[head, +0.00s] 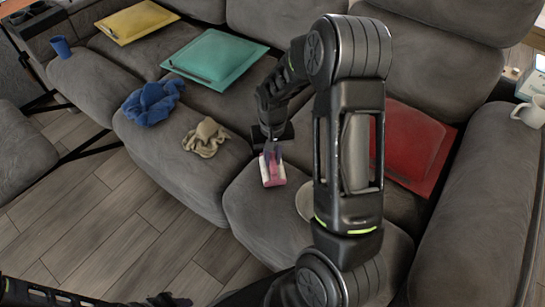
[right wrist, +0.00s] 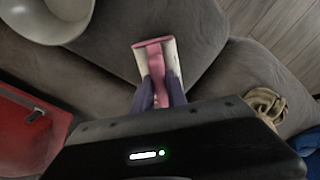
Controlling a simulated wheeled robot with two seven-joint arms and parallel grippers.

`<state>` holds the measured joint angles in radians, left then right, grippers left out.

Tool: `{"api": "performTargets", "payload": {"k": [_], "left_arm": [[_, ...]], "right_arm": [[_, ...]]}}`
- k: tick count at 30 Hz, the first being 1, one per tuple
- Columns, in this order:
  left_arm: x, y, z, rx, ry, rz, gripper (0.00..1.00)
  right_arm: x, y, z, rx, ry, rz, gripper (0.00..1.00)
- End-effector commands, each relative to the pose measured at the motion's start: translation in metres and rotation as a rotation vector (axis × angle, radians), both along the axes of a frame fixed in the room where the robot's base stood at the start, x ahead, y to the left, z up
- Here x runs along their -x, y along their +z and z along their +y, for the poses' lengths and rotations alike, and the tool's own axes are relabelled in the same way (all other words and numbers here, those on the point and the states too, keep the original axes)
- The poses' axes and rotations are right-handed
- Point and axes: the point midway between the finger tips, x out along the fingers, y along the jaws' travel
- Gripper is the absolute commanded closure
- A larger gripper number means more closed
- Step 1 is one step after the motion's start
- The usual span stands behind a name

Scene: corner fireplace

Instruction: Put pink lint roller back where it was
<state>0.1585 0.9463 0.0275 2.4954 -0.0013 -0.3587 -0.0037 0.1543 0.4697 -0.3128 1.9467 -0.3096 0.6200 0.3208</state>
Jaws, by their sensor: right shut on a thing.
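The pink lint roller (head: 273,170) with a whitish roll is at the front of the grey sofa seat, near the gap between two cushions, in the head view. My right gripper (head: 270,146) comes down on it from above and is shut on its pink handle. In the right wrist view the lint roller (right wrist: 153,47) extends out beyond the fingertips of my right gripper (right wrist: 160,92), over the grey cushion. I cannot tell whether it touches the cushion. Part of the handle is hidden by the fingers. My left gripper is not visible.
A pale bowl (right wrist: 45,18) lies on the same seat, mostly behind my arm in the head view. A beige cloth (head: 206,138) and a blue cloth (head: 152,102) are to the left. A red cushion (head: 412,148) is at right.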

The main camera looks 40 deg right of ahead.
Motion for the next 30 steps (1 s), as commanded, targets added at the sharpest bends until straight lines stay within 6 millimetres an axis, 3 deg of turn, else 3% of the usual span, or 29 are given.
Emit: {"api": "performTargets", "payload": {"k": [6,7,15,23,30], "left_arm": [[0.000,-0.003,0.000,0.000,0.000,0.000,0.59],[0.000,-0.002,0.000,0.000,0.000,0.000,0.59],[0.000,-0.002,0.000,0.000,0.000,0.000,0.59],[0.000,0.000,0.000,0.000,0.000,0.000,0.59],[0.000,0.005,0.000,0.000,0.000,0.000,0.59]], "right_arm": [[0.000,-0.004,0.000,0.000,0.000,0.000,1.00],[0.000,-0.003,0.000,0.000,0.000,0.000,0.81],[0.000,-0.002,0.000,0.000,0.000,0.000,0.60],[0.000,-0.001,0.000,0.000,0.000,0.000,0.60],[-0.001,0.022,0.000,0.001,0.001,-0.003,0.60]]}}
